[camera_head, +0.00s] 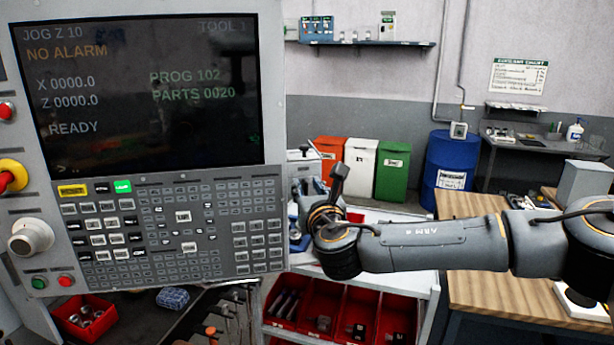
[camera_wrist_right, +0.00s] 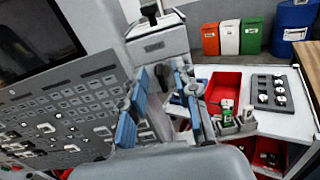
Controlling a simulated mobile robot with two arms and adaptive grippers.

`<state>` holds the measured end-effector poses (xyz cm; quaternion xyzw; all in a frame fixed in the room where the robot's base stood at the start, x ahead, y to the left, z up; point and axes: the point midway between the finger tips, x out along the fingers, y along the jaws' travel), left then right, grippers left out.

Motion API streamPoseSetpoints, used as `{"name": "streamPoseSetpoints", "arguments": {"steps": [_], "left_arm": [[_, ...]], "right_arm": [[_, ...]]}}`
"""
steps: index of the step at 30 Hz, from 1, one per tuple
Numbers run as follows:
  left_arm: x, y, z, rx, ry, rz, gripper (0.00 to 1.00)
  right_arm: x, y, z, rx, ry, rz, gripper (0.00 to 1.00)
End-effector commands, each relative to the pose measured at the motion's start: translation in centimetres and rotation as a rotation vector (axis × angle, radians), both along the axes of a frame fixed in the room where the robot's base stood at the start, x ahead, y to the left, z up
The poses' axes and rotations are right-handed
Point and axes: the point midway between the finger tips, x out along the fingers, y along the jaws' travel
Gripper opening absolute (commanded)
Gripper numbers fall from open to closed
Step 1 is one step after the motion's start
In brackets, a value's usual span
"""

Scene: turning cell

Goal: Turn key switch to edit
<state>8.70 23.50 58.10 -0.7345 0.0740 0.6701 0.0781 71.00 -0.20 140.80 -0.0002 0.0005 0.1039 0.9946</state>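The grey control panel (camera_head: 200,290) fills the left of the head view, with a screen reading JOG Z 10, NO ALARM and READY. I cannot make out the key switch in either view; the panel's left side is partly cut off by the frame edge. My right gripper (camera_head: 322,172) is just right of the panel's keypad, apart from it. In the right wrist view its blue-padded fingers (camera_wrist_right: 162,118) are spread with nothing between them, and the panel's keypad (camera_wrist_right: 75,100) lies to their left. My left gripper is out of view.
A red emergency button on a yellow ring (camera_head: 12,176) and a white handwheel (camera_head: 30,238) are at the panel's left. A white cart (camera_wrist_right: 285,125) with a red bin (camera_wrist_right: 222,88) stands right of the panel. A wooden table (camera_head: 470,206) is at the right.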

Motion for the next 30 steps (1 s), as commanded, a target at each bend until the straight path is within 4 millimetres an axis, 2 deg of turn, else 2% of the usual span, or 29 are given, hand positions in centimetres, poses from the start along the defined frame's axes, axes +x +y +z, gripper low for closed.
{"name": "streamPoseSetpoints", "arguments": {"steps": [5,13,18,30], "left_arm": [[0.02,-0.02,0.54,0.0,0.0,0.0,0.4],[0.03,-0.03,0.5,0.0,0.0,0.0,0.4],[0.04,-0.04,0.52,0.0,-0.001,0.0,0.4],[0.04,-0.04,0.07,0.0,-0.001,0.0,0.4]], "right_arm": [[1.02,0.21,0.08,-0.001,-0.001,0.0,0.3],[1.1,0.24,-0.02,0.0,-0.001,0.001,0.3],[1.1,0.23,-0.01,0.0,-0.001,0.001,0.0],[1.12,0.13,-0.17,0.027,0.006,-0.001,0.0]]}}
